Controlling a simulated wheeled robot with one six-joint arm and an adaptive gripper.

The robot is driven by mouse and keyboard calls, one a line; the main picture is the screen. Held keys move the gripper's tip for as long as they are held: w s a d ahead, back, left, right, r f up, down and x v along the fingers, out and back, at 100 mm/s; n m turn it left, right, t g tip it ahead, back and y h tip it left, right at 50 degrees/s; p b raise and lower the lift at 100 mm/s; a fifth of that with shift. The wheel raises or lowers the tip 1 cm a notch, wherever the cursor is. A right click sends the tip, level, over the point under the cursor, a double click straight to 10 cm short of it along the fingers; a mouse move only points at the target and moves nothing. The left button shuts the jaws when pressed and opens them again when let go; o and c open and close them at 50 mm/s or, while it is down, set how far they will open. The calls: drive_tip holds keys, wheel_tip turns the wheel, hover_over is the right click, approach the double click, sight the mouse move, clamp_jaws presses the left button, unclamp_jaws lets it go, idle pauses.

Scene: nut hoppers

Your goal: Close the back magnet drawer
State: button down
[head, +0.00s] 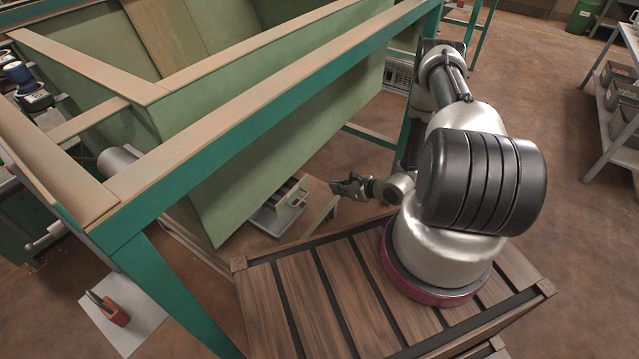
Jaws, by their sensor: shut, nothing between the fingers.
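A large green hopper (270,130) with a teal and wood-topped frame fills the left and middle of the view. My gripper (338,187) is shut and empty. It points left, to the right of the drawer-like part and apart from it in the picture.
My arm stands over a slatted wooden deck (350,287). A shelf with grey bins (622,95) is at far right. Brown floor between is clear.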

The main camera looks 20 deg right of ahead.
approach(303, 183)
wheel_tip(303, 183, down, 3)
drive_tip(key=w+a, duration=0.2)
drive_tip(key=w, duration=0.1)
drive_tip(key=shift+w+a, duration=0.1)
drive_tip(key=shift+w, duration=0.05)
drive_tip(key=shift+w+a, duration=0.3)
drive_tip(key=shift+w, duration=0.1)
